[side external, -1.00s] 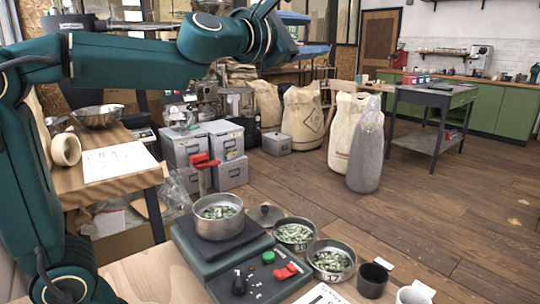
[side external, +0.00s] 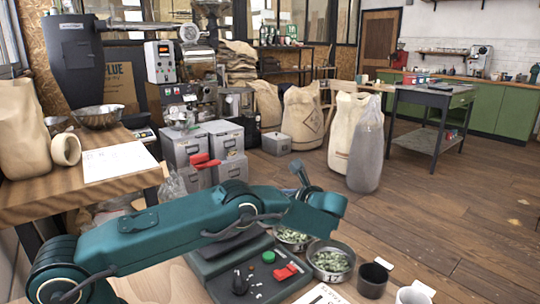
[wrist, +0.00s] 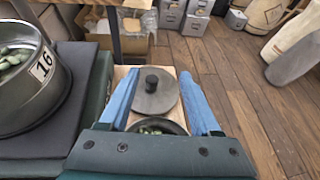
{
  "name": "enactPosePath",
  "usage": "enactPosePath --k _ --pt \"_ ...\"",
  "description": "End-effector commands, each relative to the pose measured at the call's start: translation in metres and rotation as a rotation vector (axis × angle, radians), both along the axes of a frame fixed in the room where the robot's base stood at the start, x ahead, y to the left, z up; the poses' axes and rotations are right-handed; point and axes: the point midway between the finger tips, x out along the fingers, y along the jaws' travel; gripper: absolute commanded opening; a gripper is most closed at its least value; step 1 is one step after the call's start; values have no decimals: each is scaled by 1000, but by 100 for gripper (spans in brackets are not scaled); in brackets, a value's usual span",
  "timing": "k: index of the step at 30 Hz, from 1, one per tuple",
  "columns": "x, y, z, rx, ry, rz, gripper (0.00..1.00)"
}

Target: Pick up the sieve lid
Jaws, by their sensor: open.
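The sieve lid is a flat grey disc (wrist: 166,103) with a black knob (wrist: 152,83) on top. In the wrist view it lies between my gripper's two blue fingers (wrist: 160,75), which are spread apart and empty. I cannot tell whether the fingers touch its rim. In the side view my arm hides the lid.
A metal sieve marked 16 (wrist: 40,95) with green beans stands left of my gripper on a dark device (side external: 225,262). A sieve of beans (wrist: 155,127) lies just nearer than the lid. Another bean sieve (side external: 331,276) and a dark cup (side external: 372,280) stand to the right.

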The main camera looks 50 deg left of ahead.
Motion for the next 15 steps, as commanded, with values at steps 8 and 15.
enactPosePath --k 8,15 --pt "-9 2 -43 21 94 -19 64" --pt "-4 29 -53 20 92 -20 64"
